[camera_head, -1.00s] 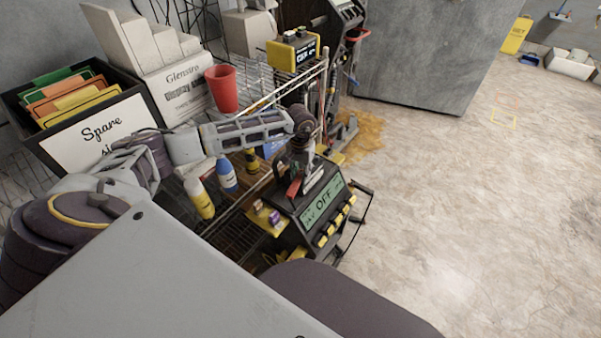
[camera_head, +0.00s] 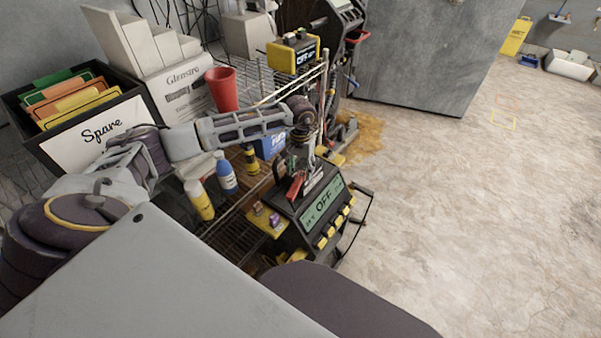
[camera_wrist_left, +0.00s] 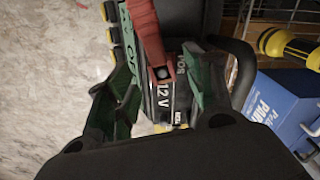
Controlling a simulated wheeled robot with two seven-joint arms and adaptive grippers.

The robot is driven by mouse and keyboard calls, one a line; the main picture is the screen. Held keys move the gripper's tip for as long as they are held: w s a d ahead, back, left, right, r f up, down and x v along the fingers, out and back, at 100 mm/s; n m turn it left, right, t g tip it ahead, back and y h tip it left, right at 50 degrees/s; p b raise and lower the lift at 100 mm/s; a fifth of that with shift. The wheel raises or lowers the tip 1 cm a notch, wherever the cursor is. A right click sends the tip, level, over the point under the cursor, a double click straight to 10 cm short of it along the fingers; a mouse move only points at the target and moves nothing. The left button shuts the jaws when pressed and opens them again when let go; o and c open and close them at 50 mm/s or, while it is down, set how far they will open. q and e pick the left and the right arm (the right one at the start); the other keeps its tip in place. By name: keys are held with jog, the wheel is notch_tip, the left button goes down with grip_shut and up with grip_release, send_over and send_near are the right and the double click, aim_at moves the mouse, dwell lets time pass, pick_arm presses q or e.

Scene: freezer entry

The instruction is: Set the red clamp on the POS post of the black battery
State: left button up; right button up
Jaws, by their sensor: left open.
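The red clamp (camera_head: 296,185) stands on top of a black unit (camera_head: 287,207) that has a green display reading OFF. In the left wrist view the red clamp (camera_wrist_left: 150,42) shows between my fingers, above a black surface marked 12 V (camera_wrist_left: 165,95). My left gripper (camera_head: 304,178) points down over the unit, close to the clamp. Its green-padded fingers (camera_wrist_left: 160,78) stand apart on either side of the clamp, with gaps. My right gripper is not in view.
A wire rack holds a yellow bottle (camera_head: 199,199), a blue bottle (camera_head: 226,176) and a blue box (camera_head: 270,145). A red cup (camera_head: 222,90) and a yellow-black box (camera_head: 294,54) stand behind. Small purple (camera_head: 274,220) and brown items lie left of the unit. Open floor lies right.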

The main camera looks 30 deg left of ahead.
pick_arm(q)
notch_tip(320, 180, up, 9)
jog(key=shift+f, duration=0.15)
dwell(1.3)
notch_tip(320, 180, up, 9)
jog(key=p, duration=0.9)
send_over(301, 176)
jog(key=shift+w+a, duration=0.15)
jog(key=shift+r+p, duration=0.45)
jog(key=shift+p, duration=0.05)
